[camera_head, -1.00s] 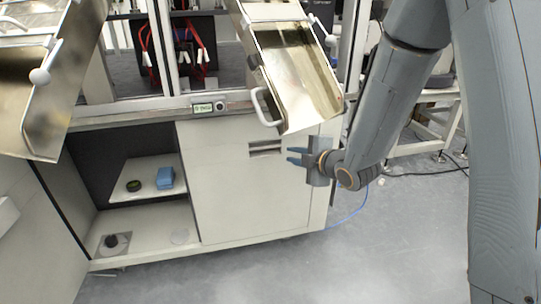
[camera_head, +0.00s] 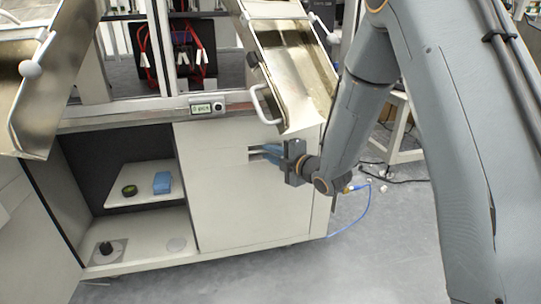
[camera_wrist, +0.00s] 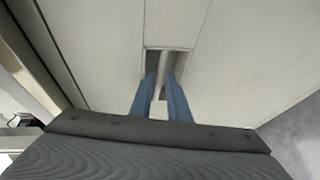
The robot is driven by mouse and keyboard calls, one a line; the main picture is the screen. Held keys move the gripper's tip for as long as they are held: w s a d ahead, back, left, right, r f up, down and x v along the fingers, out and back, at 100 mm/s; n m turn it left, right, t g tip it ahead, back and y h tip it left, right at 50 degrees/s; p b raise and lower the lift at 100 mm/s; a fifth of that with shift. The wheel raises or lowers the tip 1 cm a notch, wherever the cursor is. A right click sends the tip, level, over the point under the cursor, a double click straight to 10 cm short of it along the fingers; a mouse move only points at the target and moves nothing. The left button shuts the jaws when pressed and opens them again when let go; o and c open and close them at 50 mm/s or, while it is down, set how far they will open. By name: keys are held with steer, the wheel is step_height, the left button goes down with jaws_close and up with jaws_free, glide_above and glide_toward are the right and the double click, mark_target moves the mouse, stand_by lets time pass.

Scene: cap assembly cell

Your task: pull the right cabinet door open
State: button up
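The right cabinet door (camera_head: 225,205) is a pale flat panel, closed flush with the cabinet front. Its handle recess (camera_head: 256,150) is near the top right of the door. In the wrist view the recess is a dark slot with a light handle bar (camera_wrist: 165,62) across it. My gripper (camera_head: 272,152) is at the recess, its blue fingers (camera_wrist: 162,90) reaching into the opening on either side of the bar. The fingers are apart; no firm hold on the bar shows. The fingertips are partly hidden inside the recess.
The left compartment stands open, with a blue box (camera_head: 162,182) and a dark round item (camera_head: 129,190) on its shelf. A metal chute (camera_head: 290,75) with a white handle hangs just above my gripper. Grey floor (camera_head: 340,270) is clear in front.

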steer(key=shift+c, duration=0.5)
jaws_close()
stand_by(1.0)
